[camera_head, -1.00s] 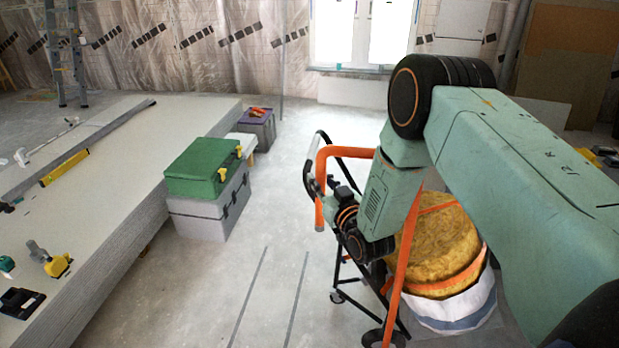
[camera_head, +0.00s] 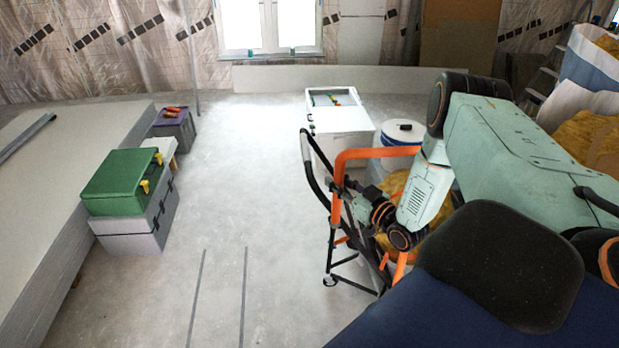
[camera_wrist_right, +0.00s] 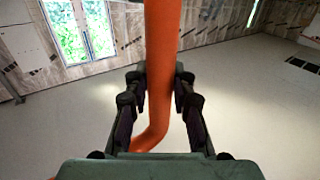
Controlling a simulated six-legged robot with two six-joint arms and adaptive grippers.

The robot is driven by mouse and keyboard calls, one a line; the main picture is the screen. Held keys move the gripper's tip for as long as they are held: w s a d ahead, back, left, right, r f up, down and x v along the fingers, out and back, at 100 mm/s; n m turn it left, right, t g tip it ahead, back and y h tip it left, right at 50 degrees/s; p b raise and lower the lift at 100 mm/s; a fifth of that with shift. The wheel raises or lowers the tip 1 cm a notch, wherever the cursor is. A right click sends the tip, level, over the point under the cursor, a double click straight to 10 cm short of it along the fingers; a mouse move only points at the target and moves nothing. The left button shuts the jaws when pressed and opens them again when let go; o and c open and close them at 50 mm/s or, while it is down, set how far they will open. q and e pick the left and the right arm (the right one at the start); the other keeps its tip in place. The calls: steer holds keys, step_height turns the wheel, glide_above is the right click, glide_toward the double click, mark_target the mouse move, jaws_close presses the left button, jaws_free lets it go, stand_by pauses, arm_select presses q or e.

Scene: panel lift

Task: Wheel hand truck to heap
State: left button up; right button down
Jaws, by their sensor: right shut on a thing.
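The hand truck has an orange tube frame (camera_head: 362,154) and a black curved handle (camera_head: 306,160); it stands right of centre in the head view. My right gripper (camera_head: 340,190) is shut on its orange upright tube. The tube (camera_wrist_right: 158,70) runs between both fingers in the right wrist view. A yellow insulation bundle (camera_head: 393,186) shows behind my arm at the truck, largely hidden. A heap of white and blue sacks with yellow filling (camera_head: 590,75) is at the right edge, partly hidden by my arm. My left gripper is not in view.
A green toolbox (camera_head: 120,182) on a grey case stands left by a stack of boards (camera_head: 45,215). A dark crate (camera_head: 174,128) is behind it. A white cabinet (camera_head: 343,128) and white bucket (camera_head: 402,135) stand beyond the truck. The middle floor is clear.

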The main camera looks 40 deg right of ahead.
steer(key=s+d+p, duration=0.1)
steer(key=s+d, duration=0.3)
steer(key=d, duration=0.2)
steer(key=shift+d, duration=0.15)
steer(key=shift+s+d, duration=0.1)
steer(key=shift+s, duration=0.1)
steer(key=c, duration=1.5)
jaws_free()
steer(key=shift+c, duration=0.2)
steer(key=o, duration=0.4)
steer(key=shift+s, duration=0.1)
